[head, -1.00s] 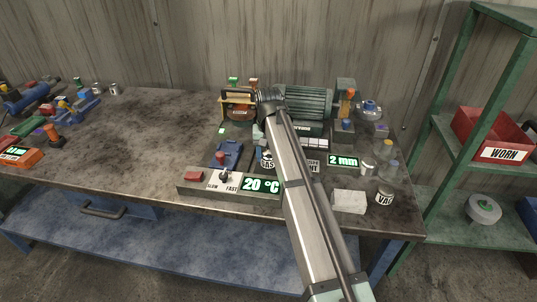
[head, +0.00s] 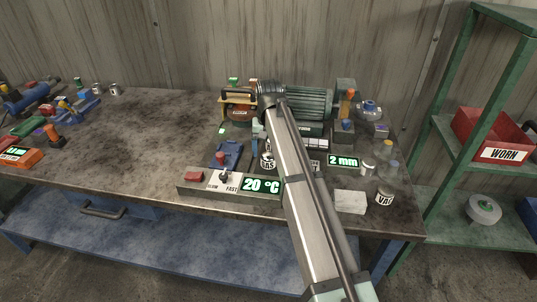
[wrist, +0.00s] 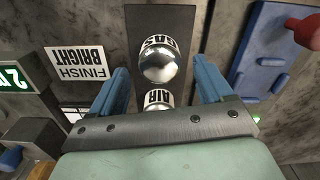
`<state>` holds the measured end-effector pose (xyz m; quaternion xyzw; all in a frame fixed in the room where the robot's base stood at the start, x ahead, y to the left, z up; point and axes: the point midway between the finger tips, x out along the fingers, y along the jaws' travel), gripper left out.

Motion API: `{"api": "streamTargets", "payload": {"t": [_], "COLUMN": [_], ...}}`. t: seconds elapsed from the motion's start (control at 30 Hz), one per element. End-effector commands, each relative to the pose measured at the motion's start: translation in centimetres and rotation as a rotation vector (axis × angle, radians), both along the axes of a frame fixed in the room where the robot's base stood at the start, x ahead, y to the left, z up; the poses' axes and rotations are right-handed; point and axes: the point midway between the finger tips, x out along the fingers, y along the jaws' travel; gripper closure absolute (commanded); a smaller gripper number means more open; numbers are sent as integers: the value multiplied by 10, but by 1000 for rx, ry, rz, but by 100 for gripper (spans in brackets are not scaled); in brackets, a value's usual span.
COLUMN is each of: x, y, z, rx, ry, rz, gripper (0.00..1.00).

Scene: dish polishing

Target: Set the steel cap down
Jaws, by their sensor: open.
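The steel cap, a shiny dome (wrist: 159,62), stands upright by the GAS label on a dark strip in the wrist view. A second steel piece (wrist: 158,101) is by the AIR label, closer to my gripper and partly hidden by it. My gripper (wrist: 161,76) is open, its two blue fingers apart on either side of these pieces with visible gaps. The dome also shows in the head view (head: 267,161), beside my arm. There my arm hides most of the gripper and the AIR piece.
A FINISH BRIGHT plate (wrist: 81,65) lies left of the strip. A blue block with a red knob (head: 228,154) stands left of the GAS spot. A green motor (head: 305,101) stands behind. A white block (head: 350,201) and jars are at the right. The bench's left middle is clear.

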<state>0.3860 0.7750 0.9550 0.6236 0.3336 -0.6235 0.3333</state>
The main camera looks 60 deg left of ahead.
Motion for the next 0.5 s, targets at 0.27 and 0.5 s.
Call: {"api": "streamTargets", "payload": {"t": [0.27, 0.5], "x": [1, 0], "y": [1, 1], "z": [54, 85], "rx": [2, 1], "ry": [-1, -1], "rz": [0, 0], "gripper": [21, 21]}}
